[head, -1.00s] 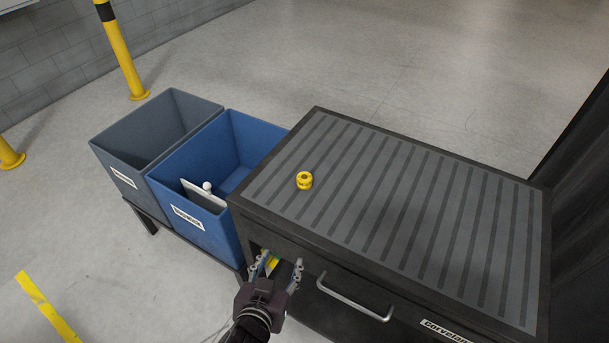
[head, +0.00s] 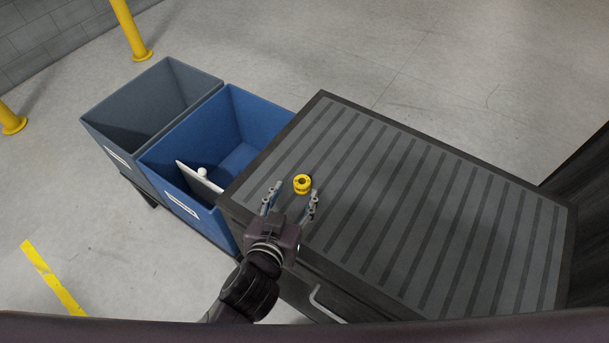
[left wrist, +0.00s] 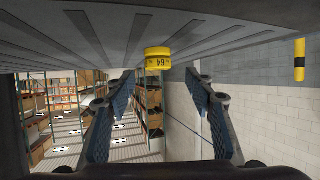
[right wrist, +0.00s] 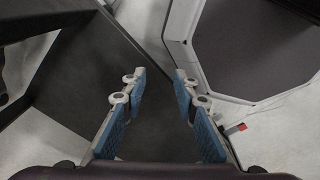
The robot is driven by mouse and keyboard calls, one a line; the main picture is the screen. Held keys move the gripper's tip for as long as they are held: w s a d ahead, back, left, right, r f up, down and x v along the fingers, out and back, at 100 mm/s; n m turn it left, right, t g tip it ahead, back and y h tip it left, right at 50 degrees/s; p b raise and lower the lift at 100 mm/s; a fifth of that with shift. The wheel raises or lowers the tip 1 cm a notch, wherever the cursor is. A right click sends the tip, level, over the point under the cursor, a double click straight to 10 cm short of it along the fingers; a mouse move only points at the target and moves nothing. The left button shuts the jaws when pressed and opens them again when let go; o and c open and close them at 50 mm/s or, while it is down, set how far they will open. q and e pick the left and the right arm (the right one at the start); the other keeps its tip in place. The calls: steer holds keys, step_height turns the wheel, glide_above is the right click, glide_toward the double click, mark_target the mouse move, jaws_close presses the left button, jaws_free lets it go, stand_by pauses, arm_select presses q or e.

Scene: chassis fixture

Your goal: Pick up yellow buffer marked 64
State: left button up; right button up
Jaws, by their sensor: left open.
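The yellow buffer (head: 302,184) is a small round piece with a dark centre on top. It stands on the ribbed grey top of the black cabinet (head: 400,215), near its left end. In the left wrist view the buffer (left wrist: 158,59) appears upside down, with 64 on its side, ahead of the fingers. My left gripper (head: 290,196) is open and empty, with its fingers pointing at the buffer and just short of it. My right gripper (right wrist: 160,80) shows only in its own wrist view, open and with nothing between its fingers.
A blue bin (head: 180,150) holding a white panel with a knob (head: 200,176) stands left of the cabinet. A grey bin (head: 105,130) is beside it. The cabinet has a front handle (head: 325,305). The top around the buffer is clear.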

mark_target(301, 185)
arm_select(q)
steer(key=shift+p+x, duration=0.45)
steer(key=shift+x, duration=0.5)
steer(key=x, duration=0.3)
steer(key=shift+w+d+f+p, duration=0.15)
steer(key=shift+d+f+p, duration=0.1)
steer(key=shift+p, duration=0.1)
steer(key=shift+w, duration=0.1)
steer(key=shift+c, duration=0.3)
arm_select(e)
steer(key=shift+s+a+r, duration=0.15)
steer(key=shift+a+r, duration=0.05)
steer(key=shift+r, duration=0.25)
steer(key=shift+s+a+r, duration=0.15)
steer(key=shift+r, duration=0.3)
arm_select(q)
steer(key=c, duration=1)
steer(key=shift+c, duration=0.7)
arm_select(e)
steer(key=shift+s+d, duration=0.15)
steer(key=shift+s, duration=0.3)
